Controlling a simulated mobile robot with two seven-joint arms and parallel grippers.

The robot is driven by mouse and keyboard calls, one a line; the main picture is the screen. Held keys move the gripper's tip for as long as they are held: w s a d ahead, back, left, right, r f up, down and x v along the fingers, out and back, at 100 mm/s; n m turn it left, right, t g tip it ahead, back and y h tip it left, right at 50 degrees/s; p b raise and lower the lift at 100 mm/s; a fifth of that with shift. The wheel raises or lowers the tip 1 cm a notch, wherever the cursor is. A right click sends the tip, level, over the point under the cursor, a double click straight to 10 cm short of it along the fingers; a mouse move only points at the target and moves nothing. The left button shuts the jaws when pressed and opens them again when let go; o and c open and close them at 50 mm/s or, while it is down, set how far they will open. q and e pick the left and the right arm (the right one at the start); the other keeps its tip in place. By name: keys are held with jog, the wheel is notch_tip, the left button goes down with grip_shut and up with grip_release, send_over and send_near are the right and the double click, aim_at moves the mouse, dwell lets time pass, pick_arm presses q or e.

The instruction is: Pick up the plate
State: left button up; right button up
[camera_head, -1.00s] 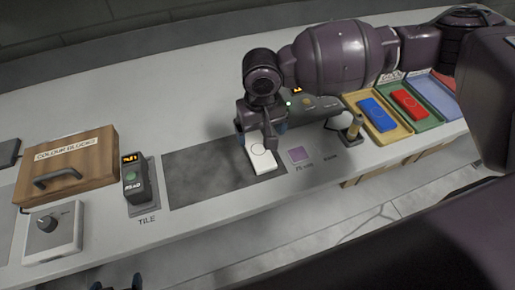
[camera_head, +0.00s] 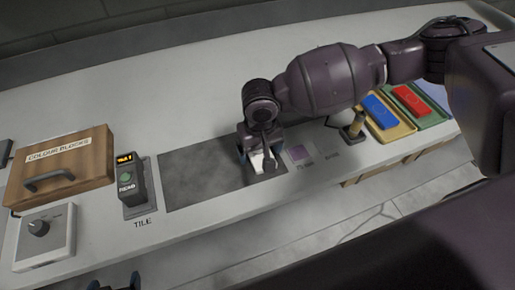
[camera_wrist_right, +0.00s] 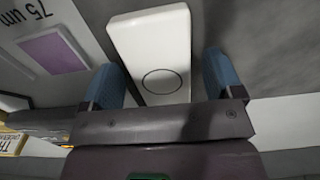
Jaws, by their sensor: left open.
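The plate (camera_head: 256,163) is a small white slab, mostly hidden under my right gripper in the head view. In the right wrist view the plate (camera_wrist_right: 150,45) shows a thin dark circle on its face. My right gripper (camera_wrist_right: 162,65) is open, with its blue fingers at either side of the plate's near end and gaps beside it. In the head view my right gripper (camera_head: 256,153) is low over the right end of the dark grey strip. My left gripper (camera_head: 117,285) shows only as dark tips at the bottom edge, open and apart from the plate.
A purple square (camera_head: 299,153) lies right of the plate. Beyond it are a brass-coloured stamp-like tool (camera_head: 355,127), a yellow tray (camera_head: 401,130) with a blue block and a green tray (camera_head: 433,117) with a red block. At left stand a TILE device (camera_head: 129,184) and a wooden box (camera_head: 65,168).

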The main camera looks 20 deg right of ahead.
jog(key=c, duration=0.9)
jog(key=shift+r, duration=0.1)
